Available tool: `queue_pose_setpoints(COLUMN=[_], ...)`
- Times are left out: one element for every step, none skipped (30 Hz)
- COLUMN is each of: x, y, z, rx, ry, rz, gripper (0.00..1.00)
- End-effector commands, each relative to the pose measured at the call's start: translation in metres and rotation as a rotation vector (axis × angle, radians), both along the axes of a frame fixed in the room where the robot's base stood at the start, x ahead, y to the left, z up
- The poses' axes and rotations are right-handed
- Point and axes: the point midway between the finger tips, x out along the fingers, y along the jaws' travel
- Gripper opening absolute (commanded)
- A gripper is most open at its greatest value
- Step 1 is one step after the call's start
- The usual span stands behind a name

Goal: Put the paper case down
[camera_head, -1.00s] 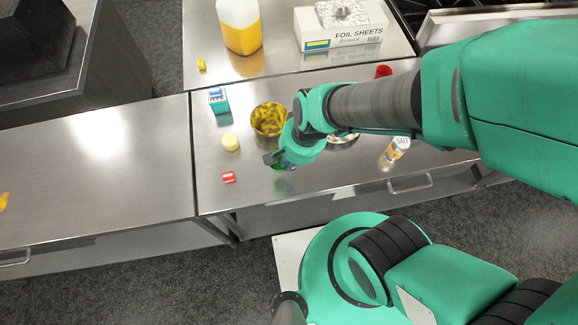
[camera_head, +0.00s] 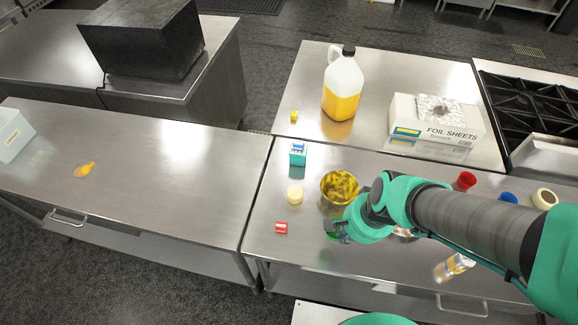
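My gripper (camera_head: 336,231) is low over the front part of the steel counter (camera_head: 270,262), just in front of the metal bowl (camera_head: 339,188) of yellow-brown pieces. A small bright green patch (camera_head: 331,238) shows at its fingertips. It may be the paper case, mostly hidden by the fingers. I cannot tell whether the fingers are closed on it or whether it touches the counter. A red cup-shaped item (camera_head: 466,180) and a blue one (camera_head: 508,197) stand farther right, behind my arm.
A red packet (camera_head: 281,228), a pale round piece (camera_head: 295,194) and a blue-white box (camera_head: 298,154) stand left of the bowl. A clear jar (camera_head: 453,267) is front right. A jug (camera_head: 342,85) and foil box (camera_head: 437,124) stand behind. The left counter (camera_head: 170,175) is mostly clear.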

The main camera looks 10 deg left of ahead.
Motion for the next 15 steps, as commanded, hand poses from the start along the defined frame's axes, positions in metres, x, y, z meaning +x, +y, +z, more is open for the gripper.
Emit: queue_pose_setpoints(x=[0.0,0.0,0.0,0.0,0.0,0.0,0.0,0.0002,0.0003,0.0007,0.0012,0.0021,0.0031,0.0043,0.0061], y=[0.0,0.0,0.0,0.0,0.0,0.0,0.0001,0.0001,0.0005,0.0009,0.0015,0.0027,0.0039,0.0053,0.0078], z=[0.0,0.0,0.0,0.0,0.0,0.0,0.0,0.0,0.0001,0.0002,0.0005,0.0008,0.0012,0.0016,0.0022], rx=[0.0,0.0,0.0,0.0,0.0,0.0,0.0,0.0,0.0,0.0,0.0,-0.001,-0.001,-0.002,-0.002], ry=[0.0,0.0,0.0,0.0,0.0,0.0,0.0,0.0,0.0,0.0,0.0,0.0,0.0,0.001,0.001], rz=[0.0,0.0,0.0,0.0,0.0,0.0,0.0,0.0,0.0,0.001,0.001,0.001,0.001,0.001,0.001], gripper=[0.0,0.0,0.0,0.0,0.0,0.0,0.0,0.0,0.0,0.0,0.0,0.0,0.0,0.0,0.0])
